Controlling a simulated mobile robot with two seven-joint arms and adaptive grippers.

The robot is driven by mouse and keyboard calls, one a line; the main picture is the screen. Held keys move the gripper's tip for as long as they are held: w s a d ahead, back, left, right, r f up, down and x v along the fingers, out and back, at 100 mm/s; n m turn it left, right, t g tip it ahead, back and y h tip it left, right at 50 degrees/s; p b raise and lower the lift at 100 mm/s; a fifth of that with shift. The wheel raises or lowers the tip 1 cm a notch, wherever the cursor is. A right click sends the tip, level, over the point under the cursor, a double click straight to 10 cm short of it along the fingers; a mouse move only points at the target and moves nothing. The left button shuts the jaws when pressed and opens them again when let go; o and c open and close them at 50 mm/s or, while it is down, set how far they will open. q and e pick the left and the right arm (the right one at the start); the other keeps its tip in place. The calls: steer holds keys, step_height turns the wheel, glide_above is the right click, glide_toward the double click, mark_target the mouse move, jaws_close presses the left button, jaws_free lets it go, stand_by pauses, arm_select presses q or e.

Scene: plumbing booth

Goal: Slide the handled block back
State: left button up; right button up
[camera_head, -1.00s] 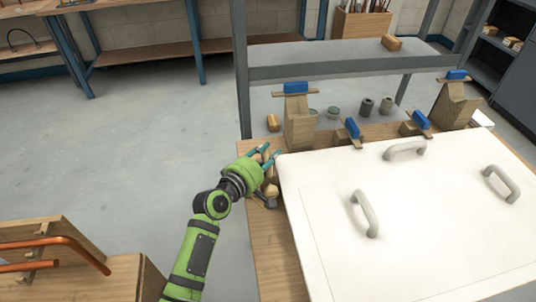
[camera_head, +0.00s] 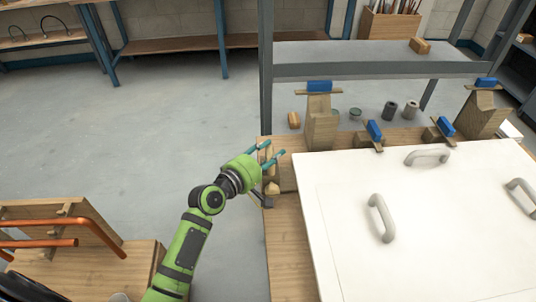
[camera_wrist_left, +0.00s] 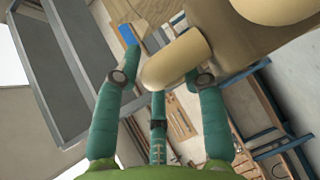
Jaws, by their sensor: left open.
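The handled block (camera_head: 270,188) is a small tan wooden piece at the left edge of the wooden bench, partly hidden by my left gripper. My left gripper (camera_head: 276,150) is green with teal fingers, which are open at the block, beside the white panel's corner. In the left wrist view a rounded tan peg-like handle (camera_wrist_left: 178,60) lies between the spread fingers (camera_wrist_left: 160,85). A second rounded tan end (camera_wrist_left: 275,8) shows at the top right. I cannot tell whether the fingers touch the handle. My right gripper is not in view.
A white panel (camera_head: 420,230) with grey handles covers most of the bench (camera_head: 290,250). Wooden supports with blue tops (camera_head: 320,125) stand along the back. A grey shelf frame (camera_head: 370,68) rises behind. Copper pipes (camera_head: 60,243) on a wooden stand are at lower left; floor between is clear.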

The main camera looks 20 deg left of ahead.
arm_select(q)
steer(key=v, duration=1.2)
steer(key=s+a+f+m+g+y, duration=0.1)
steer(key=s+f+m+g+y, duration=0.2)
steer(key=f, duration=1.2)
steer(key=s+a+f+m+g+y, duration=0.1)
steer(key=s+a+f+g, duration=0.2)
steer(key=f, duration=1.2)
steer(key=s+f+m+g, duration=0.2)
steer(key=s+f+m, duration=0.1)
steer(key=s+f, duration=0.4)
steer(key=s+d+f+m+g+y, duration=0.1)
steer(key=s+f+m+g, duration=0.2)
steer(key=s, duration=1.1)
steer(key=s+d+f+m+g+y, duration=0.1)
steer(key=s+f+m+g, duration=0.2)
steer(key=s+f, duration=0.7)
steer(key=shift+s+f+m, duration=0.3)
steer(key=shift+s+m, duration=0.4)
steer(key=shift+m, duration=0.2)
